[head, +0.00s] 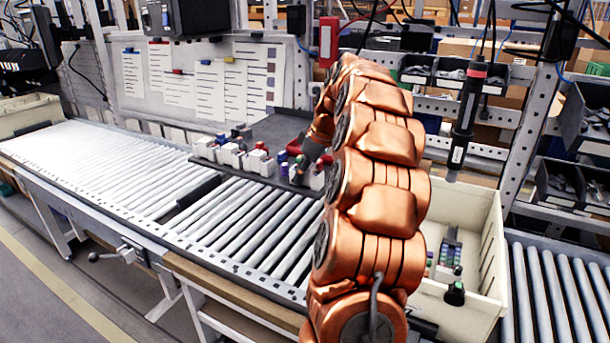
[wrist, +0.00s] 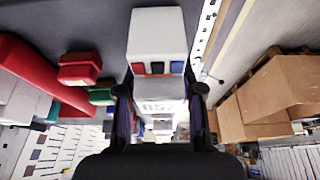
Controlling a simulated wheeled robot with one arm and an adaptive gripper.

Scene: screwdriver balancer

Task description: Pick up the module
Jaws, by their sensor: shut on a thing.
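My gripper (wrist: 160,97) is shut on a white module (wrist: 158,35) in the wrist view. The module has small red, dark and blue blocks along one face, and a greyer part of it sits between the two fingers. In the head view my copper arm reaches down to the dark tray (head: 238,174) on the conveyor, and the arm hides part of the tray's right end. Several white modules (head: 231,156) with coloured parts stand along the tray. I cannot tell whether the held module is clear of the tray.
A cream bin (head: 491,250) with several small parts (head: 450,252) stands right of my arm. A black screwdriver (head: 465,120) hangs above it. Red (wrist: 78,70) and green (wrist: 101,95) pieces are left of the fingers in the wrist view. The roller conveyor (head: 95,160) is clear at left.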

